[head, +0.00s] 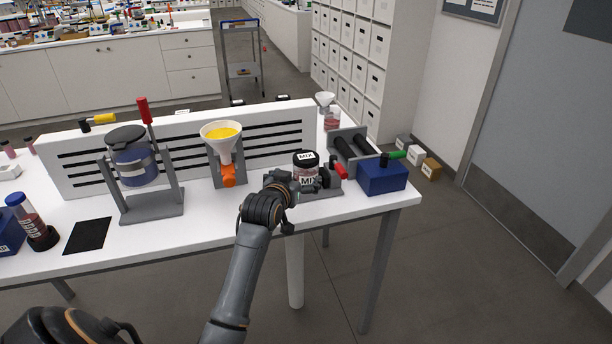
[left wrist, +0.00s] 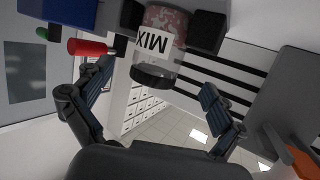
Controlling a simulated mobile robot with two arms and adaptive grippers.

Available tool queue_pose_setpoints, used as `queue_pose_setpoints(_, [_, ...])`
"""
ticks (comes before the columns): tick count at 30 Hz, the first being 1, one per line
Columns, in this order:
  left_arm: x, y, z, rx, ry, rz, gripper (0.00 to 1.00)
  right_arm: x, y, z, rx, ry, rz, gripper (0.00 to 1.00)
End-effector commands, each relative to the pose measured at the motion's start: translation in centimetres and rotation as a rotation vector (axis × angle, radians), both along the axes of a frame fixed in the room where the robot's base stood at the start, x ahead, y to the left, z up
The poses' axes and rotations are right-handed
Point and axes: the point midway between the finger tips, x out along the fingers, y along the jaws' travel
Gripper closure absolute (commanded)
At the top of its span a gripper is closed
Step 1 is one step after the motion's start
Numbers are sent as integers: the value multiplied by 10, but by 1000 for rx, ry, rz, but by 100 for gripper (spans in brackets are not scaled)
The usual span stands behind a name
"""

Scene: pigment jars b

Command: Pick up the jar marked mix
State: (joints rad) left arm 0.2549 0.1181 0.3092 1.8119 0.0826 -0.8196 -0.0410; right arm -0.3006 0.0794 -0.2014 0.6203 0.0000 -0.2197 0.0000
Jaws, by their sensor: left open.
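In the left wrist view the jar (left wrist: 156,48) appears upside down, ahead of and between the spread fingers. My left gripper (head: 296,186) is at the near side of the jar, open, its fingers not closed on it. The gripper hides part of the jar's lower body in the head view. My right gripper is not in view.
Right of the jar are a red handle (head: 341,172), black rollers (head: 352,152) and a blue box (head: 382,178) with a green handle. Left of it, a stand holds a funnel (head: 222,138) of yellow powder above an orange part (head: 228,175). A slotted white panel (head: 275,130) rises behind.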

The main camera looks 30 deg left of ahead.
Motion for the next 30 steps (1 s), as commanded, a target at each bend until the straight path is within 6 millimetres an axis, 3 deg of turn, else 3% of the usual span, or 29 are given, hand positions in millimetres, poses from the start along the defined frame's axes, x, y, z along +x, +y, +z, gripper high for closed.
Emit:
queue_pose_setpoints(3, [16, 4, -4, 0, 0, 0, 5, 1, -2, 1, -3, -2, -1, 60])
queue_pose_setpoints(11, [29, 8, -8, 0, 1, 0, 5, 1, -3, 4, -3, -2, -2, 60])
queue_pose_setpoints(21, [66, 18, -20, 0, 1, 0, 5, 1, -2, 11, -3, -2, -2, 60])
queue_pose_setpoints(30, [73, 20, -23, 1, 0, 0, 5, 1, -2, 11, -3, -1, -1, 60])
